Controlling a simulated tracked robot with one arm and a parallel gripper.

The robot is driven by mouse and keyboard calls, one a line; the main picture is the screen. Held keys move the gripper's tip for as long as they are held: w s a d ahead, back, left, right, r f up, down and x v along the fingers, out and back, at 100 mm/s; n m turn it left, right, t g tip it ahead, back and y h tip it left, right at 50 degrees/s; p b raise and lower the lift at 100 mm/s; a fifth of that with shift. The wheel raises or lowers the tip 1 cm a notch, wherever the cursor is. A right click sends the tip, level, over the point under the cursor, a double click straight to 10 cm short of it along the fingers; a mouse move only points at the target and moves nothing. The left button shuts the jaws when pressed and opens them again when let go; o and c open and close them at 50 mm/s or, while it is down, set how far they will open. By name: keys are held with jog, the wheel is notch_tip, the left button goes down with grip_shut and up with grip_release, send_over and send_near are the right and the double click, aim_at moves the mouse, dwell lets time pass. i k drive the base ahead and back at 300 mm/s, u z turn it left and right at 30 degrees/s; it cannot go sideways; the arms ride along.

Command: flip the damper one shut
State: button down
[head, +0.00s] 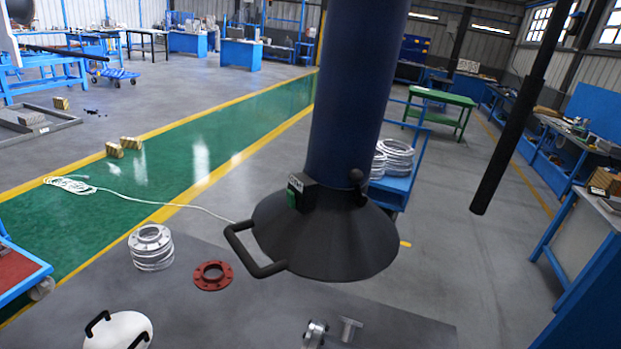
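A dark blue extraction duct (352,90) comes down in the middle of the head view and ends in a wide black conical hood (325,235). A black loop handle (246,252) sticks out from the hood's left rim. A small black box with a green face (296,192) sits at the left of the neck. A small dark knob or lever (357,178) sits at the right of the neck. It may be the damper control, but I cannot tell its setting. My gripper cannot be made out in this view.
A black rod (520,115) hangs at right. Below are a stack of metal flanges (151,248), a red flange (212,275), small metal parts (316,334) and a white cover with black handles (118,331). A blue cart (397,190) stands behind the hood. A green walkway (200,160) crosses at left.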

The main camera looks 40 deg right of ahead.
aim_at(355, 177)
jog(key=u, duration=0.05)
jog(key=k, duration=1.8)
jog(key=z, duration=1.1)
jog(key=i, duration=1.55)
